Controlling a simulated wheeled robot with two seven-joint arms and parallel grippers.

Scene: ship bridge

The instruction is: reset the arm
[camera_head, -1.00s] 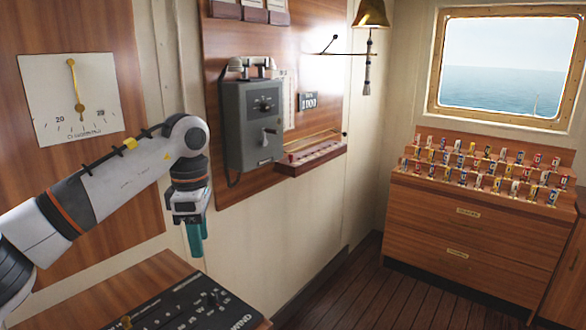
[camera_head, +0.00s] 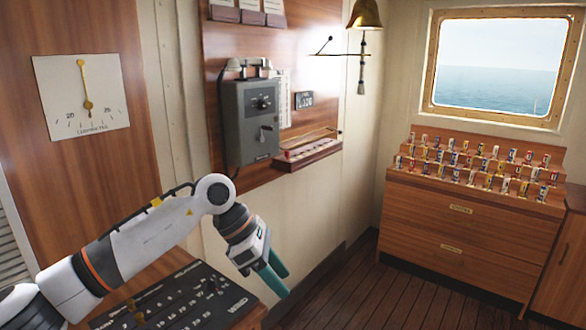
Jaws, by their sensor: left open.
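My left arm comes in from the lower left, a white arm with orange bands. Its left gripper (camera_head: 280,279) has teal fingers that point down and to the right. The gripper is open and holds nothing that I can see. It hangs in front of the cream wall, just right of the black control panel (camera_head: 190,302) and below the grey telephone box. My right gripper is not in view.
A grey telephone box (camera_head: 250,125) and a small wooden shelf (camera_head: 308,157) are on the wall panel. A brass bell (camera_head: 365,14) hangs above. A wooden cabinet (camera_head: 470,225) with several small colourful items stands at right. The plank floor (camera_head: 370,290) between is clear.

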